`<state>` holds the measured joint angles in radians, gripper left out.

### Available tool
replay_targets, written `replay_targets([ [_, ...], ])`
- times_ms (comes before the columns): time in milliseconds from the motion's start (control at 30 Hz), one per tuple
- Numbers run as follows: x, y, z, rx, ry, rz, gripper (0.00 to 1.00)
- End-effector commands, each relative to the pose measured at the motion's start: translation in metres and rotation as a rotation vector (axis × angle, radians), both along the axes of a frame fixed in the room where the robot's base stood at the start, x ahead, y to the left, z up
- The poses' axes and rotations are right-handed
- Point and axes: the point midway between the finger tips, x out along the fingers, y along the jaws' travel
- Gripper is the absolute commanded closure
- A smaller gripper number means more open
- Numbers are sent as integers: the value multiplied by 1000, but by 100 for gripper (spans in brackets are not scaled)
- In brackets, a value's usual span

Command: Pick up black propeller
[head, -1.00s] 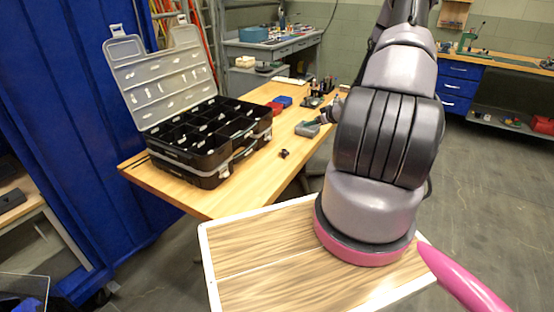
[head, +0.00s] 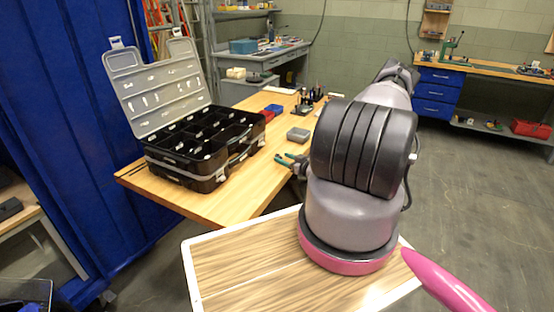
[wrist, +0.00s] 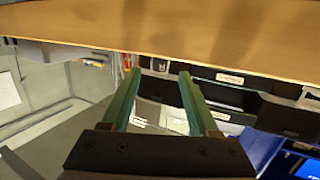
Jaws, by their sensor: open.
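My gripper (head: 284,159) is at the near right part of the wooden table, with its green fingers pointing left. In the wrist view its two green fingers (wrist: 160,75) are apart, with nothing held between them. The black propeller cannot be made out in either current view. The spot where a small black piece lay on the table is now around my gripper's fingers, which may hide it.
An open black organizer case (head: 205,150) stands on the wooden table (head: 225,205), left of my gripper. A grey box (head: 299,134) sits just beyond the gripper. Red and blue bins (head: 273,110) are farther back. The table edge (wrist: 160,52) crosses the top of the wrist view.

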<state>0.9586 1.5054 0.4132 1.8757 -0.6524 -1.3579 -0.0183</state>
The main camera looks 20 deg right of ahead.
Motion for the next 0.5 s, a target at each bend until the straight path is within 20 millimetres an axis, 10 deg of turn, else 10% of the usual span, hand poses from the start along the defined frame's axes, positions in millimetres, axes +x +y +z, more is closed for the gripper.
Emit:
replay_targets([
  [500,51,13,-12,0,2,-1,39],
])
